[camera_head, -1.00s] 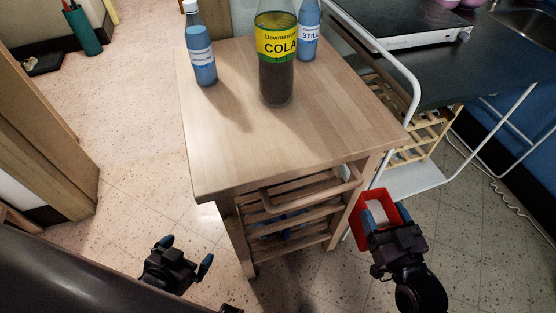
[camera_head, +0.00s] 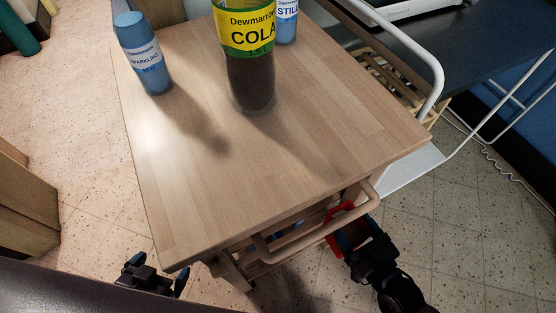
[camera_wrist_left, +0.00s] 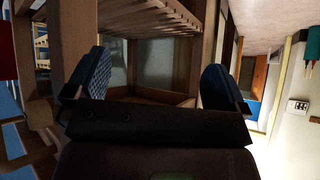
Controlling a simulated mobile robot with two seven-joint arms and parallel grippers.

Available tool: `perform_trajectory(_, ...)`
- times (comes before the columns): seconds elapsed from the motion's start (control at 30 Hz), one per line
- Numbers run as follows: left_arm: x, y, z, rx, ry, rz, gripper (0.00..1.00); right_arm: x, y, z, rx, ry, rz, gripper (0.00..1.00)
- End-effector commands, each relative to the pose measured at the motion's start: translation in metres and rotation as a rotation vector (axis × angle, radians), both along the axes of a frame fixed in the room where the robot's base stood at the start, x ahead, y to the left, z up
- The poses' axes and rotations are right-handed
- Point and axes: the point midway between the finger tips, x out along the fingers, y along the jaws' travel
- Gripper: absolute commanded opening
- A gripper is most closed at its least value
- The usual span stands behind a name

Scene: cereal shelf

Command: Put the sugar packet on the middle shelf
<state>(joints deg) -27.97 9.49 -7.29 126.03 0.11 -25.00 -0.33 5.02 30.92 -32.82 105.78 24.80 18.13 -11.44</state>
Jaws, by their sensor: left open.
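A red object (camera_head: 345,212) shows at my right gripper (camera_head: 350,240), low beside the right front of the wooden trolley (camera_head: 250,190). The gripper and trolley handle hide most of it. I cannot tell whether it is the sugar packet or whether the jaws are shut on it. No other possible sugar packet is recognisable. My left gripper (camera_head: 160,272) is open and empty, low at the trolley's front left corner. In the left wrist view its two blue finger pads (camera_wrist_left: 153,82) are apart, facing the trolley's wooden frame below a slatted shelf (camera_wrist_left: 155,14). The tabletop hides the shelves from above.
A cola bottle (camera_head: 250,75), a sparkling water bottle (camera_head: 147,60) and a still water bottle (camera_head: 286,22) stand on the trolley top. A wooden handle (camera_head: 320,229) juts from its front. A white-framed dark counter (camera_head: 470,65) is at right.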

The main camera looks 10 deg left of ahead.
Motion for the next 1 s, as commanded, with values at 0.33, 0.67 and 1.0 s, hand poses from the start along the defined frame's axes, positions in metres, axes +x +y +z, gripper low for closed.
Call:
perform_trajectory(0.33, -0.005, 0.0, -0.007, 0.006, 0.011, -0.006, 1.0, 0.038, 0.028, 0.0, 0.005, -0.001, -0.001, 0.11)
perform_trajectory(0.67, 0.0, -0.003, -0.005, 0.017, -0.005, -0.023, 1.0, 0.094, 0.069, -0.001, 0.006, 0.0, 0.0, 0.11)
perform_trajectory(1.0, 0.008, -0.006, -0.003, 0.03, -0.024, -0.042, 1.0, 0.134, 0.097, 0.0, 0.003, 0.0, 0.0, 0.11)
